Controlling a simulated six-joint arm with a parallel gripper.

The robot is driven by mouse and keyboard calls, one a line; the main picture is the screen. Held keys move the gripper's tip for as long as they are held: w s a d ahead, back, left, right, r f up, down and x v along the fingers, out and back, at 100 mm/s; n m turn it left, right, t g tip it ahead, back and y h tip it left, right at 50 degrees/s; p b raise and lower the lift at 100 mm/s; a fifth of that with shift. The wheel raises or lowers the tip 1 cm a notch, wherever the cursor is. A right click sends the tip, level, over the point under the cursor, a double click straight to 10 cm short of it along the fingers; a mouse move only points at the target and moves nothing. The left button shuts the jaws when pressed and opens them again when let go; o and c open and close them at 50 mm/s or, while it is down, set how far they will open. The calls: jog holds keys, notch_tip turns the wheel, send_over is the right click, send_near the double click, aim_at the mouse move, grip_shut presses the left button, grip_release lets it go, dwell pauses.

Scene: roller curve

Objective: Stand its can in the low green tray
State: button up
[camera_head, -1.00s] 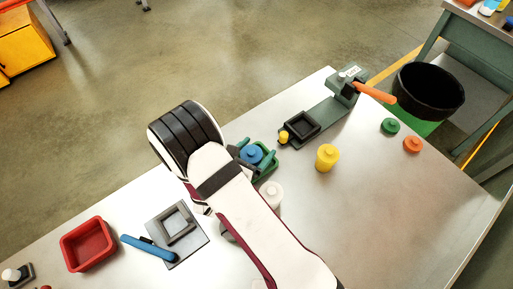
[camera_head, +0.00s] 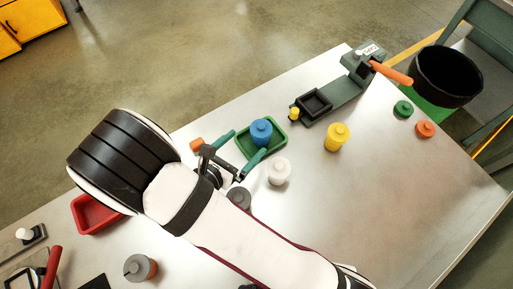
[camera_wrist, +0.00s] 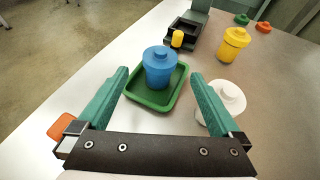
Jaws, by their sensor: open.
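A blue can (camera_head: 261,133) with a lidded, knobbed top stands upright in the low green tray (camera_head: 278,146). In the wrist view the blue can (camera_wrist: 159,68) stands inside the rim of the green tray (camera_wrist: 153,104), just past the fingertips. My gripper (camera_head: 247,144) is open, with its two teal fingers pointing at the can from the lower left. No finger appears to touch the can, and nothing is held between them.
A white can (camera_head: 279,171) stands right of the tray, near the right finger. A yellow can (camera_head: 336,137) stands farther right. A grey can (camera_head: 239,197) is beside my arm. A red tray (camera_head: 92,214) is at left, partly hidden by my arm. The right of the table is mostly clear.

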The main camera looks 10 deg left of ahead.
jog(key=s+d+r+m+g+h, duration=0.1)
jog(key=d+r+m+g+h, duration=0.25)
jog(key=d+m, duration=0.4)
jog(key=s+d+r+m+g+h, duration=0.1)
jog(key=d+r+m+g+h, duration=0.1)
jog(key=d+r+m+g, duration=0.4)
jog(key=s+d+r+m+g+y, duration=0.2)
jog(key=s+d+m+g+y, duration=0.35)
jog(key=s+d+m, duration=0.6)
jog(key=s+a+r+m+t+y, duration=0.2)
jog(key=a+m+y, duration=0.4)
jog(key=m, duration=0.6)
jog(key=a+r, duration=0.1)
jog(key=a, duration=0.1)
jog(key=shift+s+a+y, duration=0.2)
jog(key=shift+a+y, duration=0.15)
jog(key=shift+y, duration=0.05)
